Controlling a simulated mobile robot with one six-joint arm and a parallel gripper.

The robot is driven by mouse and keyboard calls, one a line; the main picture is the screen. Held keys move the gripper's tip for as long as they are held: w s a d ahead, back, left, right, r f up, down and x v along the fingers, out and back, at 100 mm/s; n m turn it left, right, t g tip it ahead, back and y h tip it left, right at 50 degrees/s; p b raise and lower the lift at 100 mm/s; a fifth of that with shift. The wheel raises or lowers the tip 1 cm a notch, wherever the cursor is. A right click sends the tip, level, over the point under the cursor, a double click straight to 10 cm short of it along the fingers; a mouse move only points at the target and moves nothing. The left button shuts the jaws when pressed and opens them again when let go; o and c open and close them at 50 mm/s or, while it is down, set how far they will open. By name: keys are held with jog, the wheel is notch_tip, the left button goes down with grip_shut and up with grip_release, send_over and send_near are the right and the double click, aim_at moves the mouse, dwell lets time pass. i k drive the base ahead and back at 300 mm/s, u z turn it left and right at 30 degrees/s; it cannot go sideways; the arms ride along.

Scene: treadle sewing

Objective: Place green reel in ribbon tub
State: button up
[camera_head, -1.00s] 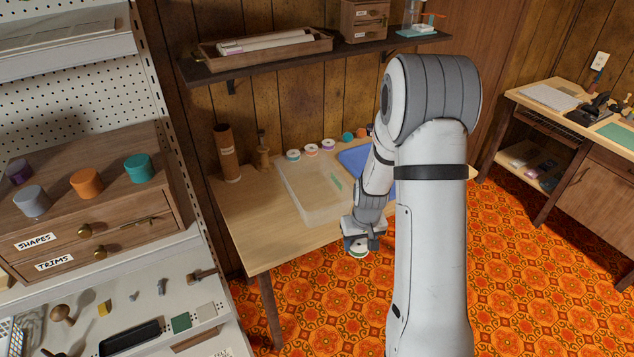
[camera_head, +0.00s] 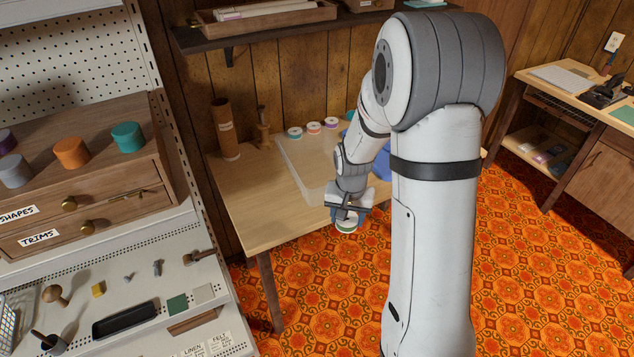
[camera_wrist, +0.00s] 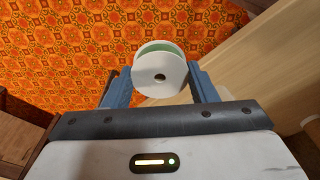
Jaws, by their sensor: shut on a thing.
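The green reel (camera_head: 346,228) has white round side plates with green between them. My gripper (camera_head: 347,217) is shut on it and holds it at the front edge of the wooden table. In the wrist view the reel (camera_wrist: 158,78) sits between the two blue fingers of my gripper (camera_wrist: 160,88), one plate facing the camera. A pale, see-through tub (camera_head: 303,163) lies on the table behind and left of my gripper; it looks like the ribbon tub. My arm hides its right part.
Several other reels (camera_head: 313,128) stand behind the tub. A blue tray (camera_head: 382,163) is partly hidden by my arm. A brown tube (camera_head: 224,130) stands at the table's back left. The table's front left (camera_head: 255,215) is clear.

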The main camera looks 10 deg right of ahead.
aim_at(319, 180)
jog(key=i, duration=1)
